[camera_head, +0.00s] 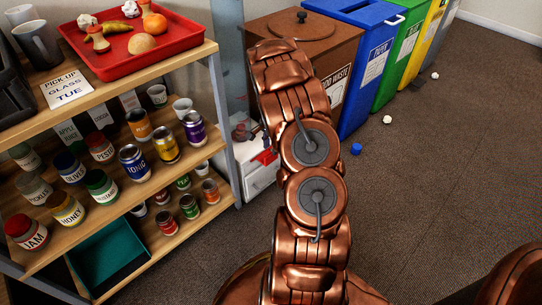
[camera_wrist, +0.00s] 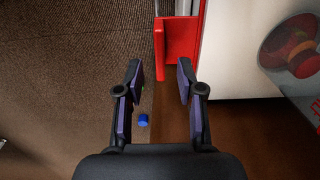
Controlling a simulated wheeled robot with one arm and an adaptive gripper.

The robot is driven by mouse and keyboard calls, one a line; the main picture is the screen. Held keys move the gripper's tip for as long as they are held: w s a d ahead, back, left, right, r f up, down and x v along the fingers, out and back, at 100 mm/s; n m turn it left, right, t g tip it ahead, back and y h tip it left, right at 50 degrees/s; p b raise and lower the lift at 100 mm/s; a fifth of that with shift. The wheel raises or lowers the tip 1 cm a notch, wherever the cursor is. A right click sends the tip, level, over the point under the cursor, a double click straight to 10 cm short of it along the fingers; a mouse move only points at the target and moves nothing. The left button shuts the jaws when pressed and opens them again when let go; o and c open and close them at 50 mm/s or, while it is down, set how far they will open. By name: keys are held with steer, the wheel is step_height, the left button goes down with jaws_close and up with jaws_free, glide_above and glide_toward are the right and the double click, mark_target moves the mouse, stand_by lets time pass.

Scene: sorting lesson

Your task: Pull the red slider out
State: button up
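The red slider (camera_wrist: 176,55) is in the upper middle of the wrist view, beside the edge of a white surface (camera_wrist: 235,65). In the head view a small red piece (camera_head: 266,157) shows on the white unit (camera_head: 262,178) between the shelf and my arm; it looks like the same slider. My gripper (camera_wrist: 160,78) is open and empty. Its two fingertips are apart, just short of the slider's near end in the wrist picture. I cannot tell the depth gap between them.
A wooden shelf (camera_head: 215,143) with jars and cans stands at left. A brown bin (camera_head: 335,45) and a blue bin (camera_head: 366,55) stand behind my arm. A blue piece (camera_head: 356,148) and a white scrap (camera_head: 387,119) lie on the floor. The carpet at right is mostly clear.

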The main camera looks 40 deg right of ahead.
mark_target(271, 153)
step_height(271, 153, down, 5)
steer(key=shift+r+b, duration=0.2)
steer(key=shift+b, duration=0.35)
jaws_close()
